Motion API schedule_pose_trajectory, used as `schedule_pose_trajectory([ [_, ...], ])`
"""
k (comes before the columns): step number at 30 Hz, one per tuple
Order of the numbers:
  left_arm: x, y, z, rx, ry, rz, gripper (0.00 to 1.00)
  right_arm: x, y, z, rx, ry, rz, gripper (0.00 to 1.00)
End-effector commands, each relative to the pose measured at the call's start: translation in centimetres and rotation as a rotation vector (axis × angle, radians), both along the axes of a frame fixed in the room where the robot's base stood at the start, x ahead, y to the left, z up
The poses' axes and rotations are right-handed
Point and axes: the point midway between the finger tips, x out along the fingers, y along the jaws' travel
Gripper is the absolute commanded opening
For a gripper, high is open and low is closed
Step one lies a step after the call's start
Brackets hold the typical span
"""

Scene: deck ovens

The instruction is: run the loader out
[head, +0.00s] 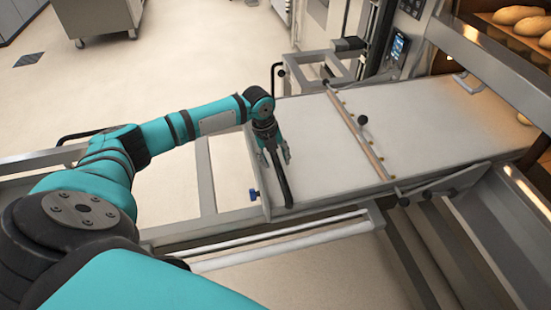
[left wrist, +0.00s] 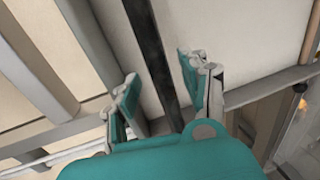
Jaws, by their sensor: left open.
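The loader (head: 325,150) is a long flat board with a pale cloth surface in a metal frame, at the middle and right of the head view. Its right end lies by the oven front. A dark handle bar (head: 281,185) runs along its near left end. My left gripper (head: 274,155) is over this bar, with its fingers pointing down. In the left wrist view, the bar (left wrist: 148,45) passes between the two open fingers (left wrist: 157,85), with a gap on each side. My right gripper is not in view.
A rail with small brass parts (head: 358,135) crosses the loader. Bread loaves (head: 520,15) sit on shelves at the upper right. A steel cabinet on casters (head: 97,18) stands at the upper left. Pale floor (head: 190,60) behind my left arm is clear.

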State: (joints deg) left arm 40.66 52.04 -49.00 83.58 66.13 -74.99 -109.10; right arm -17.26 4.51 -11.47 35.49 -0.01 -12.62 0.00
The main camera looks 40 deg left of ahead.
Motion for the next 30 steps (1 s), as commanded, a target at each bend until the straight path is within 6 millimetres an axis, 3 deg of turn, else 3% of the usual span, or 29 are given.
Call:
schedule_pose_trajectory([
  [11, 0.08, -0.11, -0.69, 0.0, 0.0, -0.001, 0.46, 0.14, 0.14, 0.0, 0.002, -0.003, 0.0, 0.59],
  [21, 0.08, -0.09, -0.66, 0.0, 0.0, -0.001, 0.02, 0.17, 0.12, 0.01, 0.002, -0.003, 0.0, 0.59],
  [30, 0.09, -0.08, -0.64, 0.001, 0.001, -0.001, 0.0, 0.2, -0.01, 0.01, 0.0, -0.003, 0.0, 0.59],
])
